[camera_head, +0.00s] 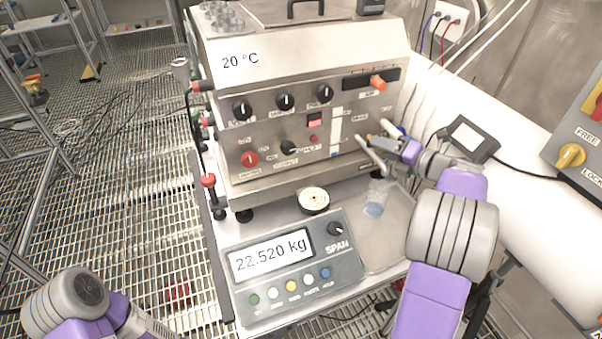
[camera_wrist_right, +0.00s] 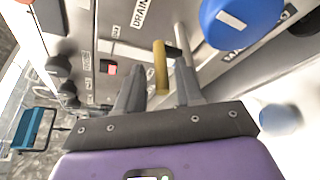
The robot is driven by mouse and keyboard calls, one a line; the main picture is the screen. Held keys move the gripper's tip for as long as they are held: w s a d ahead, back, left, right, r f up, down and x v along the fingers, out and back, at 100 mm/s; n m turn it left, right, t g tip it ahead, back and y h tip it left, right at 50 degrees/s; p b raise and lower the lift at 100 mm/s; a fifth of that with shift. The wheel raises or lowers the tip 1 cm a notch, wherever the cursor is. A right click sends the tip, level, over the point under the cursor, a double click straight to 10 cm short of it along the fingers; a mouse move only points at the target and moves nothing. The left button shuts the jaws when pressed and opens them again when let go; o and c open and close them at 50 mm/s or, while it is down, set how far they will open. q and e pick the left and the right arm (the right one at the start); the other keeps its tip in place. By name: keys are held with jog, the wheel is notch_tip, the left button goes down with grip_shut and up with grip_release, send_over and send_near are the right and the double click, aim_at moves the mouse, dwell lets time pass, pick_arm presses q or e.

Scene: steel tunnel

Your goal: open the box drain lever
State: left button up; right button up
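The steel box (camera_head: 300,120) stands on a bench with knobs on its front panel. At the panel's lower right, by the DRAIN label (camera_wrist_right: 140,12), is a short brass-coloured lever (camera_wrist_right: 160,68). A thin steel pipe (camera_head: 372,158) projects beside it and also shows in the right wrist view (camera_wrist_right: 180,42). My right gripper (camera_head: 385,143) is at this spot. Its two dark fingers (camera_wrist_right: 158,85) are apart, with the brass lever between them and a gap visible on the left. Contact on the right is unclear. My left gripper is out of view; only part of the left arm shows.
A blue knob (camera_wrist_right: 240,18) is close to the right fingers. A clear beaker (camera_head: 374,208) stands below the pipe. A scale display (camera_head: 275,255) reads 22.520 kg, with a round gauge (camera_head: 313,200) behind it. A white pipe (camera_head: 520,190) runs along the right.

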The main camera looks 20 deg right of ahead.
jog(key=shift+a+f, duration=0.2)
